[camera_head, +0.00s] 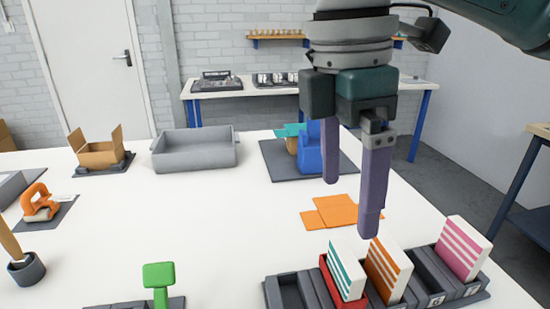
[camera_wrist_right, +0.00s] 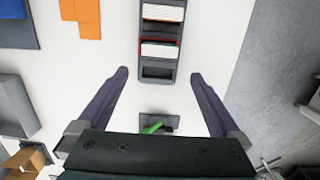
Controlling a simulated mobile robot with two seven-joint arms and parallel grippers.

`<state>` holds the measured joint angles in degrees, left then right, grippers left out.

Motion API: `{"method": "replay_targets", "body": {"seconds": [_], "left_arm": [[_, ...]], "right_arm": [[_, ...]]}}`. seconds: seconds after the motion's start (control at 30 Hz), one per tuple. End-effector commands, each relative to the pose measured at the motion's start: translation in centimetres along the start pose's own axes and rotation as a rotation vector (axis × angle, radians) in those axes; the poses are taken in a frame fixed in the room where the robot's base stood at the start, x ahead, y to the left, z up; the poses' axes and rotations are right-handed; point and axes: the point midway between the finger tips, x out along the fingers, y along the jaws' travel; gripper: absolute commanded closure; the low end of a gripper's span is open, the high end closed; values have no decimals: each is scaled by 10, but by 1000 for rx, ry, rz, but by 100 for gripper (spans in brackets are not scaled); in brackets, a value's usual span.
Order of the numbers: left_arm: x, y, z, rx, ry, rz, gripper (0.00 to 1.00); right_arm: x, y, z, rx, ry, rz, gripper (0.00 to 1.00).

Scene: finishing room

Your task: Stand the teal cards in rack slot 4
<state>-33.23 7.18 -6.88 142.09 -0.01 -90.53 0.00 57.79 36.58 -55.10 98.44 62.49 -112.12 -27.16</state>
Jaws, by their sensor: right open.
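The teal-striped white cards (camera_head: 346,271) stand in a red section of the dark grey rack (camera_head: 273,294), toward its left end in the head view. In the right wrist view, the white block with a red edge (camera_wrist_right: 159,50) appears to be these cards. The number of their slot is not readable. Orange-striped cards (camera_head: 389,270) stand just right of them, and pink-striped cards (camera_head: 462,247) near the right end. My right gripper (camera_head: 350,207) points down, open and empty, above the table behind the rack; it also shows in the wrist view (camera_wrist_right: 159,76). My left gripper is not in view.
Flat orange pieces (camera_head: 342,211) lie behind the rack. A blue object (camera_head: 310,150) stands on a dark mat beyond. A green-handled item (camera_head: 158,275) is left of the rack. A grey bin (camera_head: 195,152) and cardboard box (camera_head: 97,152) stand farther back. The table's middle is clear.

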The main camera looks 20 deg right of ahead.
Motion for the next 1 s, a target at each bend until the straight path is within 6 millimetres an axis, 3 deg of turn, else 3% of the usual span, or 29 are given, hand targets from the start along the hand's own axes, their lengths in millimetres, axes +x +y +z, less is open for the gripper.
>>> {"method": "replay_targets", "body": {"seconds": [0.17,0.3,0.43,0.57,0.7,0.83,1.0], "left_arm": [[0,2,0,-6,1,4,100],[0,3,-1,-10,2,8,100],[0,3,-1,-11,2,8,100],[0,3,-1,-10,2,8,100],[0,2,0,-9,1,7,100],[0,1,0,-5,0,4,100],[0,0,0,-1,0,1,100]], "right_arm": [[35,-31,-41,21,111,8,0],[64,-69,-80,159,280,20,0],[80,-99,-92,388,408,20,0],[94,-122,-76,679,463,33,0],[108,-142,-36,957,432,74,0],[114,-156,-4,1112,380,116,0],[117,-162,12,1173,349,141,0]]}}
